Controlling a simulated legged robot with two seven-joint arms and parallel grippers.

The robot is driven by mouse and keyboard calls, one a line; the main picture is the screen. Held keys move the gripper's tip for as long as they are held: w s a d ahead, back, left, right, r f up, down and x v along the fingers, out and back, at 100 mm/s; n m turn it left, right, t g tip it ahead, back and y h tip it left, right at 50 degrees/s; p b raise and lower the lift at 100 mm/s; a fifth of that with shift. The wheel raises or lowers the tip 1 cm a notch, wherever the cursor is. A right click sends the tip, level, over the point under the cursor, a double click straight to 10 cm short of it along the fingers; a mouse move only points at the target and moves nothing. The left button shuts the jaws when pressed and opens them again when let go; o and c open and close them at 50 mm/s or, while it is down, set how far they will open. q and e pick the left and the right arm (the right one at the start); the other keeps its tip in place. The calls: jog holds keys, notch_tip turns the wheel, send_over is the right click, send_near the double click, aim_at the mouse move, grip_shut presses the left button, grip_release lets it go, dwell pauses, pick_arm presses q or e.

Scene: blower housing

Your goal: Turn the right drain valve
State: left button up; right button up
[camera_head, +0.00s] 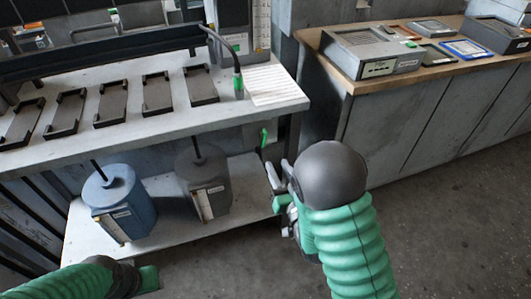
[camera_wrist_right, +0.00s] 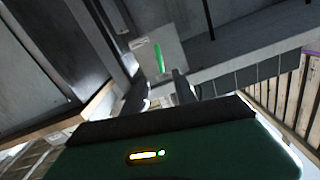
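A small green lever (camera_head: 263,138) sits under the right front corner of the workbench, and I take it for the drain valve handle. It also shows in the right wrist view as an upright green strip (camera_wrist_right: 159,57) against a grey plate. My right gripper (camera_head: 277,178) is just below and in front of this lever, apart from it. In the right wrist view its two dark fingers (camera_wrist_right: 161,90) stand apart with nothing between them, and the lever is beyond. My left gripper (camera_head: 148,279) is low at the bottom left; its fingers are not clear.
A blue canister (camera_head: 122,205) and a dark grey canister (camera_head: 205,188) stand on the lower shelf (camera_head: 160,240). Several black trays (camera_head: 110,103) and a white sheet (camera_head: 273,84) lie on the workbench. A wooden-topped cabinet (camera_head: 425,115) with devices stands at right. The floor in front is clear.

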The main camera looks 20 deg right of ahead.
aim_at(265, 140)
jog(key=w+b, duration=0.2)
jog(key=w, duration=1)
jog(key=shift+a, duration=0.15)
pick_arm(q)
jog(key=x, duration=0.2)
jog(key=s+x, duration=0.1)
jog(key=x, duration=0.1)
jog(key=shift+f, duration=0.15)
pick_arm(e)
jog(key=shift+s, duration=0.1)
jog(key=shift+r, duration=0.1)
grip_shut()
